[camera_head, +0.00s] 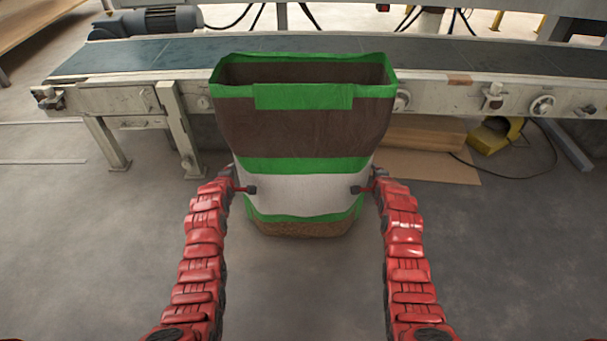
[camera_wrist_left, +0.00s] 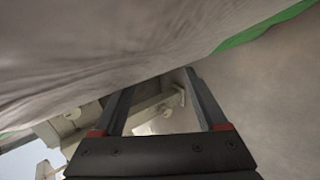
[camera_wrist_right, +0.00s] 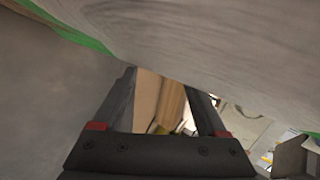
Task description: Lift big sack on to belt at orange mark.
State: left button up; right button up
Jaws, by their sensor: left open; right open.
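A big sack (camera_head: 302,190) stands upright in front of the conveyor, with green, brown and white bands and an open top. Its lower part is tan. My left gripper (camera_head: 231,173) is at the sack's left side and my right gripper (camera_head: 377,173) at its right side, both at the white band's height. Both are open, with nothing seen between the fingers. In both wrist views the sack's pale side (camera_wrist_left: 90,50) (camera_wrist_right: 210,40) fills the top, close to the fingers; I cannot tell whether they touch.
The conveyor belt (camera_head: 470,55) runs across behind the sack, its grey frame and legs in front. Cardboard (camera_head: 425,165) and a yellow object (camera_head: 490,138) lie under its right part. A motor (camera_head: 155,22) sits behind it at left. The floor at both sides is clear.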

pick_arm(q)
jog(key=shift+d, duration=0.25)
pick_arm(e)
jog(key=shift+a, duration=0.2)
